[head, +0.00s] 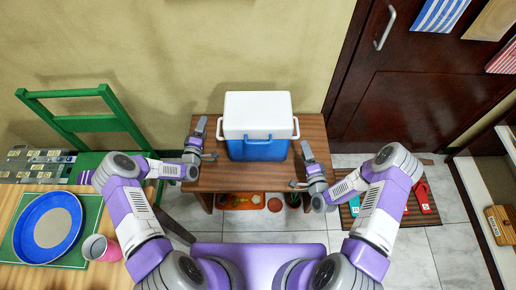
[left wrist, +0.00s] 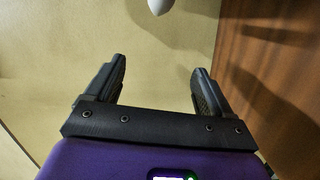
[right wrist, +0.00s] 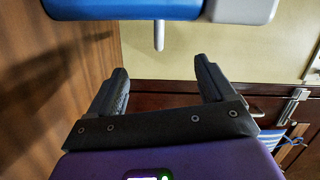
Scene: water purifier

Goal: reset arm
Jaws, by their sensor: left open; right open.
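My left gripper (head: 206,141) is open and empty, just left of a blue cooler box with a white lid (head: 258,112). Its two spread fingers also show in the left wrist view (left wrist: 158,88). My right gripper (head: 301,168) is open and empty at the right front of the cooler, and its spread fingers show in the right wrist view (right wrist: 160,88). The cooler stands upright and closed on a small wooden table (head: 225,180). In the right wrist view, the cooler's blue and white body (right wrist: 130,8) is beyond the fingertips, apart from them.
Red slippers (head: 422,197) lie on a mat by the dark door (head: 420,105). A low shelf under the small table holds an orange tray (head: 240,201).

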